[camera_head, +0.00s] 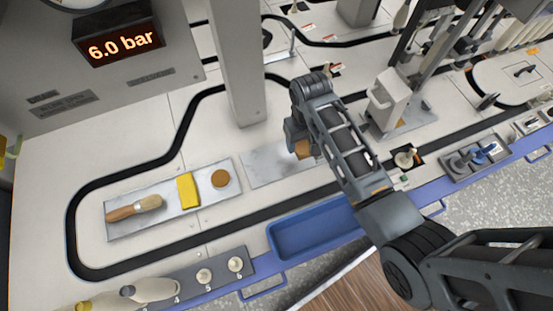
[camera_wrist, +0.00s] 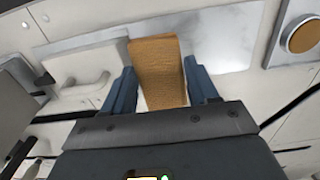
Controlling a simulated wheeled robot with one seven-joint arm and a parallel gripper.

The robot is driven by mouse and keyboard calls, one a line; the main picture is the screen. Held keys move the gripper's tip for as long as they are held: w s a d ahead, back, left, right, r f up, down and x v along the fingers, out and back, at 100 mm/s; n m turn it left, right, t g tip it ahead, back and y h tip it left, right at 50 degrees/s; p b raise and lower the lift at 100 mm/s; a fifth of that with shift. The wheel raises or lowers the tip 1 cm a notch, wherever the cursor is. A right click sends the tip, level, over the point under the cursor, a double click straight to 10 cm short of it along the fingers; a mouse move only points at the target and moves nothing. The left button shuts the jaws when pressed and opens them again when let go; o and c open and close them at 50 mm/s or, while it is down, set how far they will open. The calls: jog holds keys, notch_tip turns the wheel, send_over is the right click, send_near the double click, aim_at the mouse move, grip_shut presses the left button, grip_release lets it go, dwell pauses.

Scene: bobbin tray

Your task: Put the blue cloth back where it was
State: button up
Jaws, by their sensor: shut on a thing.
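My gripper (camera_wrist: 160,80) is shut on a tan-brown block (camera_wrist: 158,60), which stands between its two blue-grey fingers. In the head view the block (camera_head: 303,148) shows beside my gripper, partly hidden by my arm, over or at a bare grey metal plate (camera_head: 262,168). I cannot tell whether it touches the plate. The plate also shows behind the block in the wrist view (camera_wrist: 225,42). I cannot clearly make out a blue cloth; a small blue item (camera_head: 487,151) lies in a grey tray (camera_head: 458,174) at the right, too small to identify.
A second metal plate (camera_head: 122,227) at the left holds a wooden-handled brush (camera_head: 138,208), a yellow block (camera_head: 188,190) and a brown disc (camera_head: 220,179). An empty-looking blue bin (camera_head: 318,229) sits at the front edge. A grey post (camera_head: 240,70) and a white fixture (camera_head: 388,100) flank my gripper.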

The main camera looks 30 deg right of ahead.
jog(key=b, duration=0.2)
send_over(278, 165)
notch_tip(278, 165, down, 4)
jog(key=shift+f, duration=0.15)
jog(key=shift+f+b, duration=0.95)
jog(key=shift+f, duration=0.9)
jog(key=shift+f, duration=0.1)
jog(key=o, duration=0.9)
jog(key=shift+o, duration=0.2)
notch_tip(278, 165, up, 12)
jog(key=p, duration=0.4)
jog(key=shift+p, duration=0.3)
